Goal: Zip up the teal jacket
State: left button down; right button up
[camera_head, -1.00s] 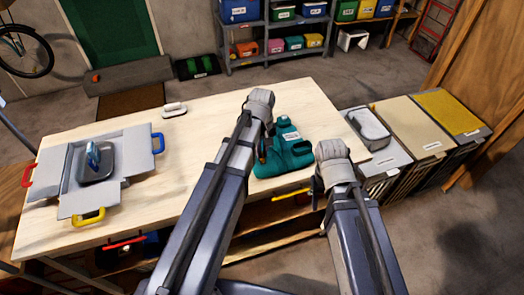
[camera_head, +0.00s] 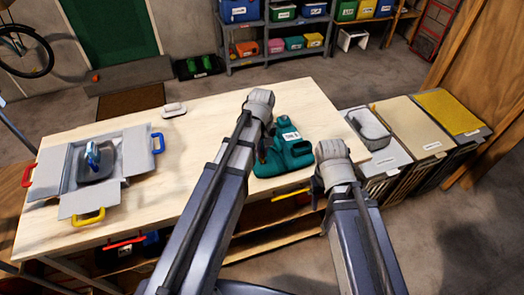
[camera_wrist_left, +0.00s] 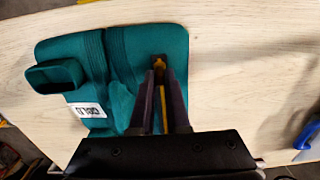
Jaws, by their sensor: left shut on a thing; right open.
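The teal jacket (camera_head: 297,150) lies on the right part of the wooden table (camera_head: 150,200), with a white label facing up. In the left wrist view the jacket (camera_wrist_left: 75,50) shows a raised open sleeve or collar at its left and a dark seam line down it. My left gripper (camera_head: 262,152) is at the jacket's left side. In the wrist view its fingers (camera_wrist_left: 159,75) are shut on a small yellow piece, seemingly the zipper pull, over the teal cloth. My right gripper (camera_head: 316,188) is open beside the jacket's lower right; its fingers are mostly hidden by the arm.
A grey open box (camera_head: 62,180) with coloured handles holds an iron (camera_head: 95,160) at the table's left. A white-topped brush-like thing (camera_head: 174,109) lies near the back edge. Bins (camera_head: 410,140) stand right of the table. The table's middle is clear.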

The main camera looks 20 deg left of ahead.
pick_arm(q)
jog(key=w+a, duration=0.2)
jog(key=w, duration=0.2)
jog(key=w+a, duration=0.3)
jog(key=w, duration=0.1)
jog(key=w+a, duration=0.3)
jog(key=w, duration=0.1)
jog(key=shift+w+a, duration=0.2)
jog(key=shift+w, duration=0.05)
jog(key=c, duration=0.9)
grip_release()
jog(key=shift+r, duration=0.1)
notch_tip(320, 180, up, 8)
jog(key=p, duration=0.7)
jog(key=shift+f+p, duration=0.2)
jog(key=shift+p, duration=0.2)
